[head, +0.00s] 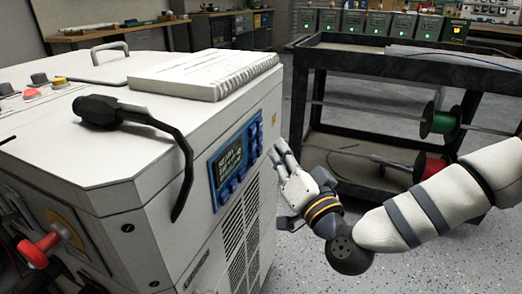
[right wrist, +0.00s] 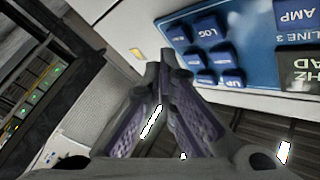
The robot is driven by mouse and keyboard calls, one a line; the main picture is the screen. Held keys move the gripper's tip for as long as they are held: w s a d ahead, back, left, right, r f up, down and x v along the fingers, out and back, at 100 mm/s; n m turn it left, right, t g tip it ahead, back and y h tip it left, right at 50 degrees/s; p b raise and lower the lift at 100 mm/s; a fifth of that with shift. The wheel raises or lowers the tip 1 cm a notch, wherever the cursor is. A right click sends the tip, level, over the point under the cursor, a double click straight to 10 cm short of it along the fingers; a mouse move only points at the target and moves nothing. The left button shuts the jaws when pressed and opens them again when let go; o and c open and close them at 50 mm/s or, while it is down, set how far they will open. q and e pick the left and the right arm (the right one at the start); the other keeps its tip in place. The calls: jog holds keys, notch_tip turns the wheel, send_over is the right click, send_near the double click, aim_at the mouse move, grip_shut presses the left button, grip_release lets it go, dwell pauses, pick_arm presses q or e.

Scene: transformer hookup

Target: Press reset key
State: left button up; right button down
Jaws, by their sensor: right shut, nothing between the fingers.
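A blue panel (head: 232,158) with a dark lit screen is set in the side of a white cabinet (head: 125,190). Blue keys (head: 255,137) line its right edge and more sit below the screen. In the right wrist view the panel (right wrist: 262,50) shows large, with several blue keys, one marked LOG (right wrist: 208,31); I cannot make out a key marked reset. My right gripper (head: 278,152) is shut and empty, beside the panel's right edge. In the right wrist view its fingertips (right wrist: 160,75) are together, left of and below the keys. My left gripper is not in view.
A red-handled switch (head: 38,250) sticks out at the lower left. A black cart (head: 395,65) with cable spools stands behind my right arm.

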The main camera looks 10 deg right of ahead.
jog(key=shift+s+d+p, duration=0.55)
jog(key=shift+s+d, duration=0.15)
jog(key=shift+d, duration=0.35)
jog(key=shift+s+d+p, duration=0.5)
jog(key=shift+s+d, duration=0.2)
jog(key=shift+d, duration=0.3)
